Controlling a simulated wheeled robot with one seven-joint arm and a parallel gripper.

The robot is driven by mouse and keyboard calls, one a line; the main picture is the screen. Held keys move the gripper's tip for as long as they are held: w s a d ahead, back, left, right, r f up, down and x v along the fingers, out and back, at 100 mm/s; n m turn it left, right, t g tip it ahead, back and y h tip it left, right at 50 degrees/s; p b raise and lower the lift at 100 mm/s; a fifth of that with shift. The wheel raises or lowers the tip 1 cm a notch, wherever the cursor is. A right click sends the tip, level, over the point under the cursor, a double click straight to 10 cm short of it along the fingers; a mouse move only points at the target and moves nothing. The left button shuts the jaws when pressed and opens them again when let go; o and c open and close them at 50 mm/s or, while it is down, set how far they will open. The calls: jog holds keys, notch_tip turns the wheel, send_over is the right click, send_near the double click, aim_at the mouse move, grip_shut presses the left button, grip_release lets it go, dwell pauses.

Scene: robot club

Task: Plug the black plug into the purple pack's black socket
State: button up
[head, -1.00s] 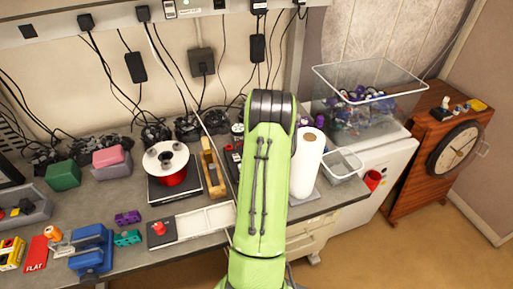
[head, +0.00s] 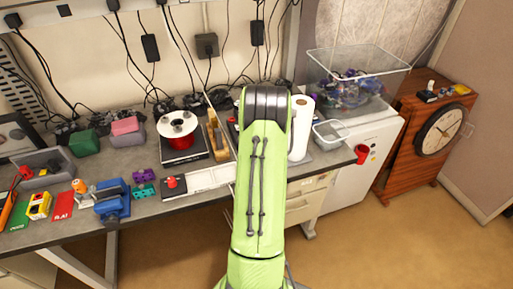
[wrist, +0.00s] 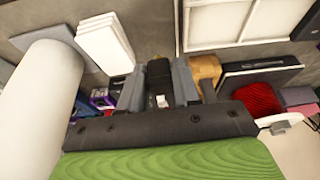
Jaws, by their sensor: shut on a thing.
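My gripper (wrist: 160,85) shows in the wrist view with its two grey fingers shut on a small black piece, which looks like the black plug (wrist: 158,74). In the head view my green arm hides the gripper and what it holds. A small purple block (wrist: 102,98), probably the purple pack, lies left of the fingers in the wrist view, apart from them and partly covered by the gripper body and a white roll. I cannot make out its black socket.
A white paper roll (head: 301,127) stands right of my arm, close by in the wrist view (wrist: 42,105). A clear bin (head: 356,84) stands at the right.

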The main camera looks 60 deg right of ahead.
jog(key=w+a+f+n+y, duration=0.1)
jog(key=w+a, duration=0.3)
jog(key=a, duration=1.1)
jog(key=w+a+f+n, duration=0.4)
jog(key=w+a, duration=0.1)
jog(key=a, duration=1)
jog(key=w+a+f+n+t+y, duration=0.1)
jog(key=w+a, duration=0.4)
jog(key=a, duration=1)
jog(key=shift+w+f+n+y, duration=0.3)
jog(key=shift+f+n, duration=0.45)
jog(key=shift+n, duration=0.45)
